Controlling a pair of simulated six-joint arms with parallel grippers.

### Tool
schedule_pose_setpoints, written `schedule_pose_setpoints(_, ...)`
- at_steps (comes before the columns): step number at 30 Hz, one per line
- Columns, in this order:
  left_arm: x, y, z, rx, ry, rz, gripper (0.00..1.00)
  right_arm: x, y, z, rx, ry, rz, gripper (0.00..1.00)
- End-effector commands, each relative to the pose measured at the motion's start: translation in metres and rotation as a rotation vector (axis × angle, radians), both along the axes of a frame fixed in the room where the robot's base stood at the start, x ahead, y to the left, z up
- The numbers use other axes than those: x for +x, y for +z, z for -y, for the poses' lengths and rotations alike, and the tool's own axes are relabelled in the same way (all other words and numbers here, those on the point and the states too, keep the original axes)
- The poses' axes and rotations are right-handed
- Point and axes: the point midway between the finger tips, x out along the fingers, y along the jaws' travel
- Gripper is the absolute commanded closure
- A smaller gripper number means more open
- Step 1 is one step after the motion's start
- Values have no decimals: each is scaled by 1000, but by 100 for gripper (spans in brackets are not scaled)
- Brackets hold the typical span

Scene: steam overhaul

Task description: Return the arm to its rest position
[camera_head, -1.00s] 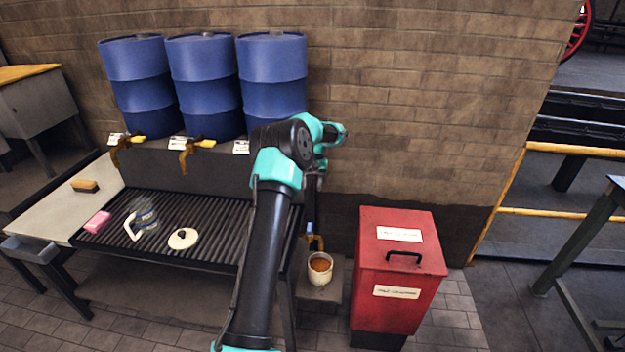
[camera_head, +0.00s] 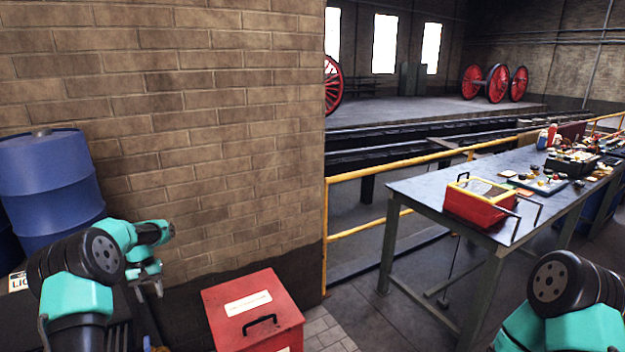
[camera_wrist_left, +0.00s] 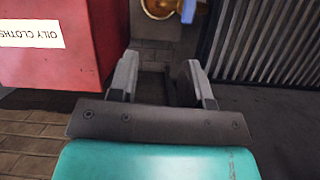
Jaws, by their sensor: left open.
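My left arm stands at the left of the head view. Its gripper (camera_head: 152,284) points down to the left of the red bin and is small and partly hidden there. In the left wrist view its two fingers (camera_wrist_left: 160,82) are apart, with nothing between them. My right arm shows only its dark joint (camera_head: 560,285) and teal link at the lower right of the head view. The right gripper is out of view.
A red lidded bin (camera_head: 252,310) labelled for oily cloths stands close by; it also shows in the wrist view (camera_wrist_left: 55,65). A cup-like container (camera_wrist_left: 160,6) and a dark slatted rack (camera_wrist_left: 270,45) lie beyond the fingers. A workbench (camera_head: 425,187) holds a red toolbox (camera_head: 478,205).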

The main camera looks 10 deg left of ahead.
Motion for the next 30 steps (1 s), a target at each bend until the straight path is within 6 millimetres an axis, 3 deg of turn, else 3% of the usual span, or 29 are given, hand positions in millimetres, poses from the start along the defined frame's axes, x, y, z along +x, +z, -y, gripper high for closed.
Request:
schedule_pose_setpoints(8,17,-82,115,-31,-179,165,55,0,0,0,0,0,0,57)
schedule_pose_setpoints(17,-8,-144,242,-79,-340,354,55,0,0,0,0,0,0,57)
schedule_pose_setpoints(23,-44,-167,308,-112,-415,457,55,0,0,0,0,0,0,57)
schedule_pose_setpoints(26,-79,-182,336,-136,-428,485,55,0,0,0,0,0,0,57)
schedule_pose_setpoints(30,-149,-207,360,-162,-395,473,55,0,0,0,0,0,0,57)
